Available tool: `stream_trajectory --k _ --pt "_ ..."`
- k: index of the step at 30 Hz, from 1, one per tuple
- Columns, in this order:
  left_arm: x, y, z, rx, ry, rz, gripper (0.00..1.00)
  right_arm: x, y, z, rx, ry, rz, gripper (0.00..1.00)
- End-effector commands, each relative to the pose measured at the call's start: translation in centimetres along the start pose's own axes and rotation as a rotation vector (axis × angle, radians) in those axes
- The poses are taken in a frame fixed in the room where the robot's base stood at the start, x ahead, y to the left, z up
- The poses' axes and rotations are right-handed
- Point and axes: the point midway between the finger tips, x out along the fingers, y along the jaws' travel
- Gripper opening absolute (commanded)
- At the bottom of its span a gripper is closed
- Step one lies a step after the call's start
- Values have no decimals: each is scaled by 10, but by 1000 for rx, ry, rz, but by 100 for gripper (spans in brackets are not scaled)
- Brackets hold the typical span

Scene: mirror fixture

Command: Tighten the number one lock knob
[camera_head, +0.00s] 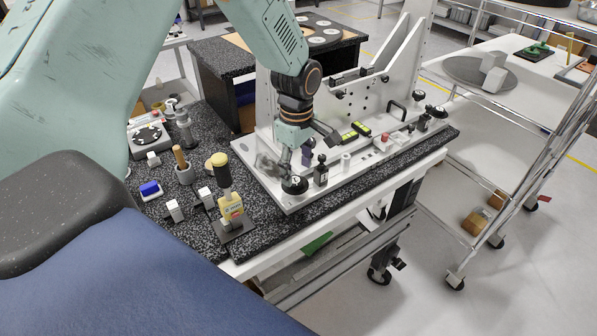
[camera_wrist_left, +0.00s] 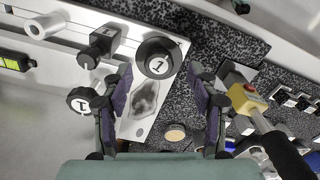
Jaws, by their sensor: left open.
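The number one lock knob (camera_head: 295,185) is a round black knob with a white "1" disc, at the front left corner of the light fixture plate (camera_head: 300,203). It shows in the left wrist view (camera_wrist_left: 158,58), just beyond and between the fingertips. My left gripper (camera_head: 288,163) points down over the knob. Its fingers (camera_wrist_left: 161,72) are spread, with a gap visible on both sides of the knob. I cannot tell how near the tips are in height. A second round black piece marked "1" (camera_wrist_left: 82,100) shows left of the fingers. My right gripper is out of view.
A black post (camera_head: 321,172) and a white cylinder (camera_head: 346,161) stand close right of the knob. A wheeled rack (camera_head: 548,125) stands right.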

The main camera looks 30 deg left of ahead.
Motion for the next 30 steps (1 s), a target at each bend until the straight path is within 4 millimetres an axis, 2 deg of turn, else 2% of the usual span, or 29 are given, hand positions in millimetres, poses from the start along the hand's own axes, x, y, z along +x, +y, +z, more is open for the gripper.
stream_trajectory --k 6,17,30 --pt "24 1 -1 -2 0 0 59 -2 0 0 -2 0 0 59" --pt "30 4 -1 -1 0 1 59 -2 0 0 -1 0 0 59" --pt "30 4 -1 -1 0 1 23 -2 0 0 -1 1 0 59"
